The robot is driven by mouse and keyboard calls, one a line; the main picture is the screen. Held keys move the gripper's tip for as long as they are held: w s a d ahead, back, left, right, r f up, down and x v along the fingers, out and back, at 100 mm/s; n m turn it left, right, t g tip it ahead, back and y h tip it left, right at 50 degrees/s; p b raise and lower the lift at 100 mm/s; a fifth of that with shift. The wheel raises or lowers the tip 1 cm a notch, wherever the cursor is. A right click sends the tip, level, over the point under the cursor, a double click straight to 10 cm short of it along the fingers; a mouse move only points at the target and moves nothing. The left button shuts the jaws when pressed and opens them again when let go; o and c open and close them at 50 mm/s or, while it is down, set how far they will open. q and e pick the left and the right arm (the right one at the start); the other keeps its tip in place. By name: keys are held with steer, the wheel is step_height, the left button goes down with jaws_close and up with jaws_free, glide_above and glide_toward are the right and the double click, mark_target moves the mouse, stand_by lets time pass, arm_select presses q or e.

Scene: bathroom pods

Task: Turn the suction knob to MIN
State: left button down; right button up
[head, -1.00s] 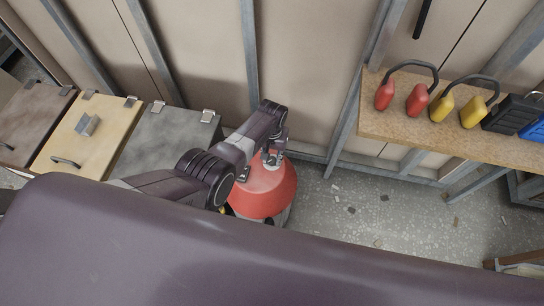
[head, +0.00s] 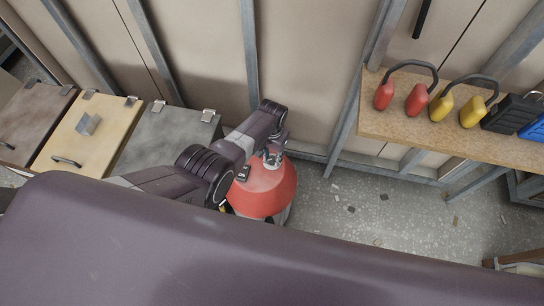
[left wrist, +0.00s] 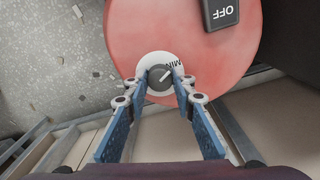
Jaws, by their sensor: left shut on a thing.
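The red vacuum (head: 264,192) stands on the floor at the middle of the head view. Its round red top (left wrist: 135,35) fills the upper part of the left wrist view. The small dark grey suction knob (left wrist: 159,80) sits on a white dial plate (left wrist: 160,60) with a partly visible MIN label, upside down. A pale line on the knob slants up and right, toward the label's side. My left gripper (left wrist: 160,78) is shut on the knob, one fingertip at each side. It also shows small in the head view (head: 272,158). My right gripper is out of view.
Wall panels (head: 305,70) rise close behind. A wooden shelf (head: 420,135) with red and yellow earmuffs is at right. Lidded boxes (head: 85,130) stand at left.

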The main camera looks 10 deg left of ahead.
mark_target(272, 159)
arm_select(q)
steer(key=c, duration=1.6)
jaws_free()
steer(key=shift+r, duration=0.1)
step_height(272, 159, up, 12)
